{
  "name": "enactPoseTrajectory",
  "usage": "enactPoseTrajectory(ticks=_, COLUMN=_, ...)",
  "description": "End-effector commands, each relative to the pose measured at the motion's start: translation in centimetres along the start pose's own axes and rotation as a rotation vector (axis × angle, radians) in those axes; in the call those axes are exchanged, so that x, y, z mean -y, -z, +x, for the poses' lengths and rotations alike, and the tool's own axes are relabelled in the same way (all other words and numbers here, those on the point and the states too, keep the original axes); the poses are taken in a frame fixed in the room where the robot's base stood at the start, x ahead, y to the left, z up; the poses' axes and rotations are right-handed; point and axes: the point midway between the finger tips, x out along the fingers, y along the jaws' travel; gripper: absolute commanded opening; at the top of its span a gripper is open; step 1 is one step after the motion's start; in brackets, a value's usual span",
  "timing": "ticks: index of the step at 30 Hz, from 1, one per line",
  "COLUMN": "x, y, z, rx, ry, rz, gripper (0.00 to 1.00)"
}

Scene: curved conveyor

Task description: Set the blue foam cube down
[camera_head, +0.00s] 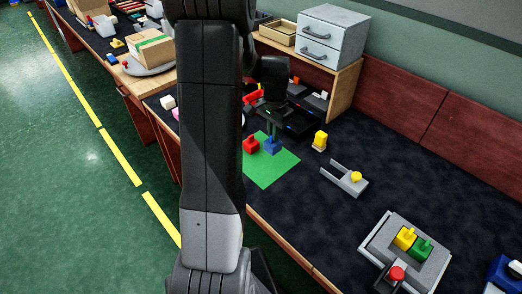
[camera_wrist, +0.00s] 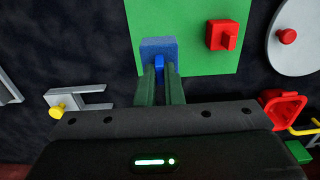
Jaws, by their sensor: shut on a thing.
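In the wrist view the blue foam cube (camera_wrist: 158,46) shows at the lower left edge of the green mat (camera_wrist: 186,12). My gripper (camera_wrist: 160,74) is shut on the knob on top of the cube. It also shows in the head view (camera_head: 272,135), above the cube. I cannot tell whether the cube touches the mat. A red block with a knob (camera_head: 251,145) stands beside it on the mat.
A yellow block (camera_head: 320,140) and a grey forked fixture with a yellow knob (camera_head: 353,178) lie to the right. A grey box with yellow, green and red parts (camera_head: 404,250) stands at the front right. A red cup-like piece (camera_wrist: 285,105) is near my gripper. Dark surface lies free between them.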

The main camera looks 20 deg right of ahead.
Motion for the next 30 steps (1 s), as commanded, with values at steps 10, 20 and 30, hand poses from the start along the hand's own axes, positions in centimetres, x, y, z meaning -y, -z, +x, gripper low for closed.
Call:
enactPoseTrajectory(ticks=10, x=0.0, y=0.0, z=4.5, rx=0.002, ry=-0.001, rz=0.000, gripper=0.00)
enactPoseTrajectory(ticks=20, x=0.0, y=0.0, z=7.9, rx=0.000, ry=0.000, rz=0.000, gripper=0.00)
enactPoseTrajectory(ticks=30, x=0.0, y=0.0, z=8.2, rx=-0.001, ry=0.000, rz=0.000, gripper=0.13)
